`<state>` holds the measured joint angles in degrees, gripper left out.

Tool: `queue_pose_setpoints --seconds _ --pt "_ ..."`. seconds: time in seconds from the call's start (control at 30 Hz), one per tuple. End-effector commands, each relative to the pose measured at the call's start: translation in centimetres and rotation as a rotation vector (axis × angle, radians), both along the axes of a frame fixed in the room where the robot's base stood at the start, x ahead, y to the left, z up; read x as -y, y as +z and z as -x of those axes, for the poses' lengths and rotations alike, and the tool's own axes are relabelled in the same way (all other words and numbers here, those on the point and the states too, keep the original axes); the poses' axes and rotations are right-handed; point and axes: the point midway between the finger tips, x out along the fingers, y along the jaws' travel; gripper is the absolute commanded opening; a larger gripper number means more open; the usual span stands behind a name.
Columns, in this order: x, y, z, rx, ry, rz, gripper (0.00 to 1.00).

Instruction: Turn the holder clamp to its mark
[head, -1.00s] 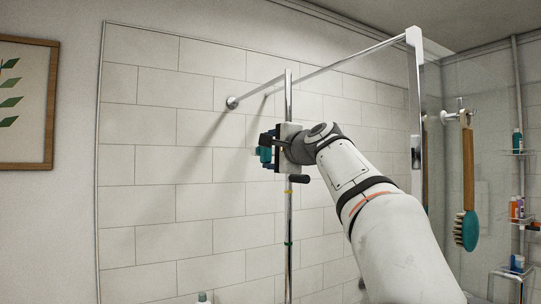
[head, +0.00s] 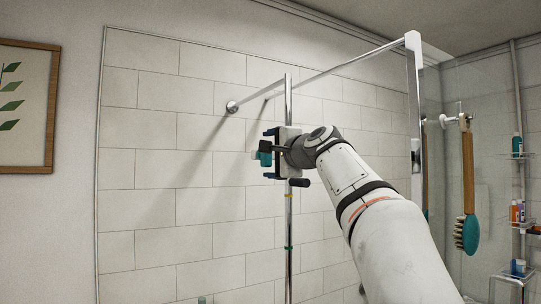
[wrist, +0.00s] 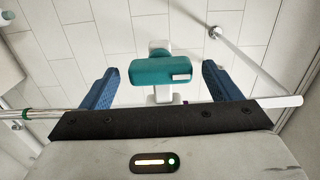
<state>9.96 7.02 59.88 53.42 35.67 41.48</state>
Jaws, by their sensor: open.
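The holder clamp shows in the wrist view as a teal block (wrist: 152,72) on a white bracket (wrist: 160,47), with a pale patch at one end. In the head view its teal part (head: 264,156) shows by the upright chrome rail (head: 289,225), partly hidden by my gripper. My gripper (head: 270,153) is open. Its two blue fingers (wrist: 161,86) stand on either side of the teal block, with a visible gap on each side. A yellow band (head: 289,195) and a green band (head: 289,247) sit on the rail below. I cannot tell which mark is the clamp's.
A chrome bar (head: 350,58) runs from the tiled wall to the glass frame. A teal and wood brush (head: 468,185) hangs at the right, beside shelves with bottles (head: 517,212). A framed leaf picture (head: 27,105) hangs at the left. The wall left of the rail is clear.

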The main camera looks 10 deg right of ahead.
Motion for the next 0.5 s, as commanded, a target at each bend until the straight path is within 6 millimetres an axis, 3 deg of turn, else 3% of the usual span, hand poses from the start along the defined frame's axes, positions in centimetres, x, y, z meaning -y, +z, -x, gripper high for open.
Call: queue_pose_setpoints --seconds 0.27,0.5 --pt "0.2 0.0 0.8 0.002 -0.001 -0.001 0.84" --pt "1.5 -0.2 4.6 0.003 -0.003 0.000 0.84"
